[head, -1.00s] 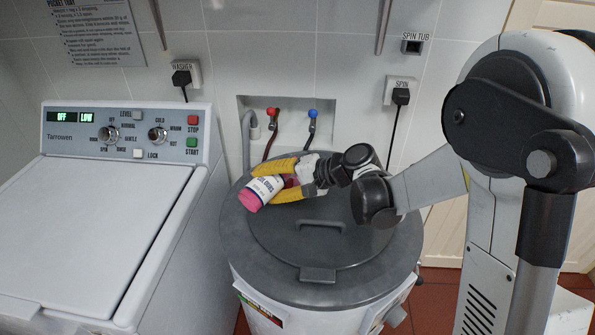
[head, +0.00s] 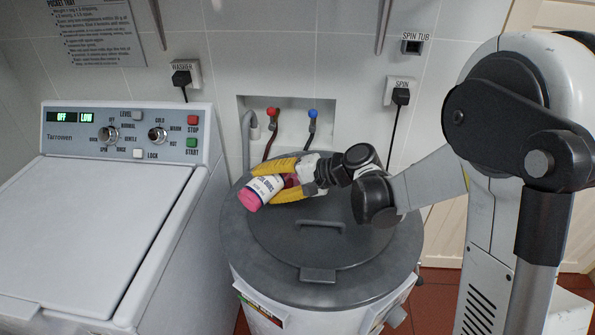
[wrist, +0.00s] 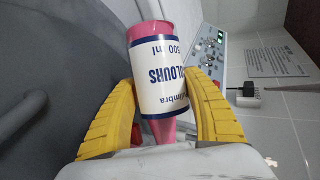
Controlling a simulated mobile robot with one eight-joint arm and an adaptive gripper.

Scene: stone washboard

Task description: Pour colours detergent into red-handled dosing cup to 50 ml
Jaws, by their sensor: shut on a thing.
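The colours detergent bottle (head: 265,188) is pink with a white label edged in blue. My gripper (head: 263,187) has its yellow fingers shut on its sides, above the lid of the round tub. The bottle lies tilted, its broad pink end toward the lower left. In the wrist view the bottle (wrist: 160,80) sits between both fingers of my gripper (wrist: 160,82), and the label reads "COLOURS" and "500 ml". A narrower pink part points toward my palm. I cannot make out the red-handled dosing cup in either view.
The round tub's grey lid (head: 330,255) has a raised handle (head: 318,225). A white washer (head: 95,230) with a control panel stands at the left. Behind the tub, a wall recess holds a red tap (head: 272,112) and a blue tap (head: 313,113). The washer top is clear.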

